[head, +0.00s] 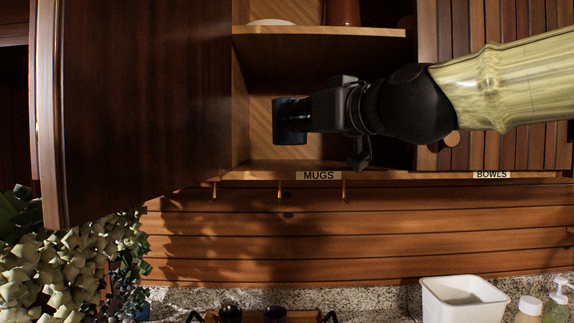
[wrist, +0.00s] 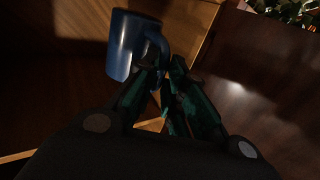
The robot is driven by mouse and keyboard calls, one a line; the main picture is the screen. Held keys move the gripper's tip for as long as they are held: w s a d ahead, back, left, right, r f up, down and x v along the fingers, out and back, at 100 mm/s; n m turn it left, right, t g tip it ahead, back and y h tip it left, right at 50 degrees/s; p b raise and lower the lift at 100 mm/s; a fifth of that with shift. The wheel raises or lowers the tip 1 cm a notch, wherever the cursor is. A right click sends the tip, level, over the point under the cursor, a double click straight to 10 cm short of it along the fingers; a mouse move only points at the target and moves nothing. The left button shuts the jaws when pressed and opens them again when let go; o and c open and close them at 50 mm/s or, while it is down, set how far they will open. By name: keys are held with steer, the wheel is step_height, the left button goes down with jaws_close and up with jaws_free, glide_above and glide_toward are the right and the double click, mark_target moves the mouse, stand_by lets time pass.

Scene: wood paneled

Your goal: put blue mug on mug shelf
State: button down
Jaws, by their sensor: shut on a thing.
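The blue mug (wrist: 130,45) is at my gripper's fingertips (wrist: 164,70) in the wrist view, with its handle between the fingers. My gripper is shut on it by the handle. In the head view the mug (head: 290,121) looks dark and is partly hidden by my gripper (head: 308,115). It is in front of or inside the lower compartment of the open cabinet. The mug shelf (head: 258,166) is this compartment's bottom board, with a MUGS label on its front edge. The mug appears above the board; I cannot tell how deep in it is.
The open cabinet door (head: 140,95) stands at the left. An upper board (head: 320,32) above my gripper carries a white dish (head: 270,22) and a reddish-brown vessel (head: 342,12). A BOWLS label (head: 491,175) is at the right. Hooks hang below. A white tub (head: 464,300) stands on the counter.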

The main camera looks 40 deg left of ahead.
steer(key=w+d+f+p, duration=0.2)
steer(key=w+d, duration=0.2)
steer(key=w, duration=0.2)
steer(key=w+d+f+p, duration=0.2)
steer(key=w+d+p, duration=0.1)
steer(key=w, duration=0.4)
steer(key=shift+w+d+f, duration=0.15)
steer(key=shift+d+f, duration=0.2)
steer(key=shift+d, duration=0.1)
steer(key=shift+f, duration=0.2)
steer(key=c, duration=1.5)
jaws_free()
steer(key=shift+r, duration=0.2)
